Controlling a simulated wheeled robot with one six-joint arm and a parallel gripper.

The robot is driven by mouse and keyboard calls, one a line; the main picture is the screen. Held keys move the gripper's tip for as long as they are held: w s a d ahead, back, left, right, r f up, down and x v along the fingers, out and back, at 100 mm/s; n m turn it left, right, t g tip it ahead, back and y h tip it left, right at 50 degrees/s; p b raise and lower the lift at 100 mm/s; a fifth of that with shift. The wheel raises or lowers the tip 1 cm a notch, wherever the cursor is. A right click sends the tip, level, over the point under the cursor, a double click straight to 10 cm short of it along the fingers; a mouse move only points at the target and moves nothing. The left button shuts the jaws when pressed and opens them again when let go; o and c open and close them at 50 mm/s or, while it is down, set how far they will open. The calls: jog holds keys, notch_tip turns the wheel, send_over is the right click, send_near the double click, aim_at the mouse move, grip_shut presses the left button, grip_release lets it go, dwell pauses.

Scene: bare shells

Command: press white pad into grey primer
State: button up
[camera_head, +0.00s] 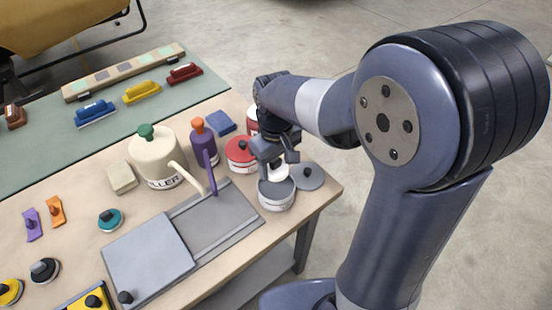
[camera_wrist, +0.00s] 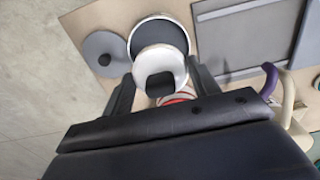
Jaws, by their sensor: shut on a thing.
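The white pad (camera_wrist: 145,63) is a round white disc with a black knob, held under my gripper (camera_wrist: 160,82). My gripper's jaws are on its knob. In the head view my gripper (camera_head: 272,160) points down, and a white edge of the pad (camera_head: 282,172) shows below it. The grey primer is in an open white tin (camera_head: 277,204) just in front of the pad, and its grey surface (camera_wrist: 162,33) shows in the wrist view. The pad overlaps the tin's near rim in that view; I cannot tell whether they touch.
A grey lid (camera_head: 309,178) with a black knob lies beside the tin at the table's edge. A red-topped tin (camera_head: 240,154) stands behind on the left.

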aim_at(276, 188)
jog(key=shift+f+b, duration=2.3)
jog(key=shift+f, duration=0.65)
jog(key=shift+f, duration=0.55)
jog(key=shift+r, duration=0.1)
notch_tip(276, 188, up, 7)
jog(key=p, duration=0.5)
dwell(0.6)
